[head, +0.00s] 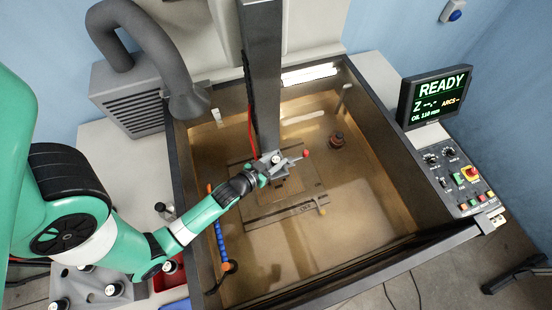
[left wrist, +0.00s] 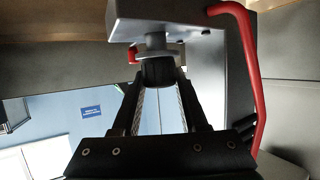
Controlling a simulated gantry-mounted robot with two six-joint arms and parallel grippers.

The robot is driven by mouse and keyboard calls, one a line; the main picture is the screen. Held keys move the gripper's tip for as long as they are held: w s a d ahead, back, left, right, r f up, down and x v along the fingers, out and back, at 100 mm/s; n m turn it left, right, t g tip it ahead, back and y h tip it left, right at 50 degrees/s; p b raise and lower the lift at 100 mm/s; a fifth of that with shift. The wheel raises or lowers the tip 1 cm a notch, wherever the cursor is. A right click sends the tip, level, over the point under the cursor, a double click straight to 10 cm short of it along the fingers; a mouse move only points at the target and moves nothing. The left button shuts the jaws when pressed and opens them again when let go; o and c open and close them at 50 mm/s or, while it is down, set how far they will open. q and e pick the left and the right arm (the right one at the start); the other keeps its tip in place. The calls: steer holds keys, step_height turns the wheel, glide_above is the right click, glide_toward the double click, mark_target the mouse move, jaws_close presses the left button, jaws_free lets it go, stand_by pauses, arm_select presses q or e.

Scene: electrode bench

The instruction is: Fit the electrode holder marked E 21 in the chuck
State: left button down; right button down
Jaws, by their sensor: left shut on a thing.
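My left gripper (head: 262,174) reaches into the tank and is at the grey chuck (head: 271,158) at the foot of the vertical column. In the left wrist view its two fingers (left wrist: 160,88) are shut on a dark, round electrode holder (left wrist: 157,72). The holder is right under the chuck block (left wrist: 165,18), by a pale round flange; whether it is seated cannot be told. No E 21 mark is readable. A lever with a red knob (head: 305,153) sticks out right of the chuck. My right gripper is not in view.
The tank's walls (head: 180,190) surround the work area. A grey rack (head: 90,290) with several holders is at lower left. A blue hose (head: 221,240) runs inside the left wall. The screen (head: 437,95) reads READY.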

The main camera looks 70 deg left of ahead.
arm_select(q)
steer(key=shift+f+b, duration=0.85)
jaws_free()
stand_by(0.3)
stand_by(0.4)
steer(key=shift+p+v, duration=0.45)
steer(key=shift+v, duration=3.05)
